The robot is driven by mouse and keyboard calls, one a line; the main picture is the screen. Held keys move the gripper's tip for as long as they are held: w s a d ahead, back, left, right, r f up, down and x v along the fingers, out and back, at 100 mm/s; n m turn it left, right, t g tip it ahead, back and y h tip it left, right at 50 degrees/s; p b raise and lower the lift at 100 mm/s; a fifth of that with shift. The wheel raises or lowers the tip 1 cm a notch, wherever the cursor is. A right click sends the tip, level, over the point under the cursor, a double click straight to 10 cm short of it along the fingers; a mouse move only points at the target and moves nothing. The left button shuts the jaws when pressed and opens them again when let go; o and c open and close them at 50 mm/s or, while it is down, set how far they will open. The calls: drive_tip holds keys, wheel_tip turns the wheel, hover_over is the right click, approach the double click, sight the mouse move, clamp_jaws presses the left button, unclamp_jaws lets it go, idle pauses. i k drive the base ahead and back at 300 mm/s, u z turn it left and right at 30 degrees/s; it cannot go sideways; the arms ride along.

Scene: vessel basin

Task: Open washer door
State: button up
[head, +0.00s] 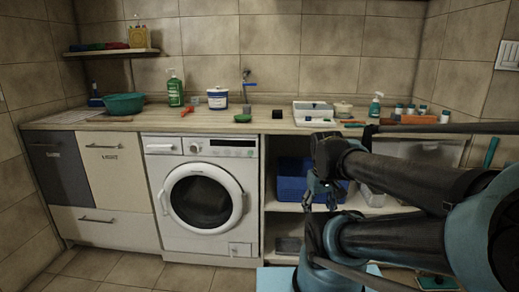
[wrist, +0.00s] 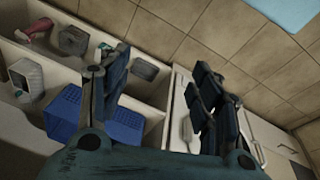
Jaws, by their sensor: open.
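The white washer (head: 247,190) stands under the counter in the head view. Its round door (head: 203,198) has a white ring around dark glass and looks closed. My gripper (head: 318,190) is to the right of the washer, in front of the open shelves, apart from the door. In the wrist view my gripper (wrist: 160,64) has its two dark fingers spread wide, with nothing between them. Part of the white washer front (wrist: 180,88) shows beside and behind the right finger, which hides much of it.
Open shelves right of the washer hold a blue bin (head: 292,180), also in the wrist view (wrist: 128,125). Drawers (head: 117,170) stand left of the washer. Bottles, a teal bowl (head: 124,103) and a white tub (head: 217,98) stand on the counter. The floor before the washer (head: 170,272) is clear.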

sight(239, 200)
drive_tip(key=z, duration=0.6)
drive_tip(key=k, duration=1.1)
drive_tip(key=u, duration=1.15)
drive_tip(key=i, duration=1)
drive_tip(key=z, duration=0.05)
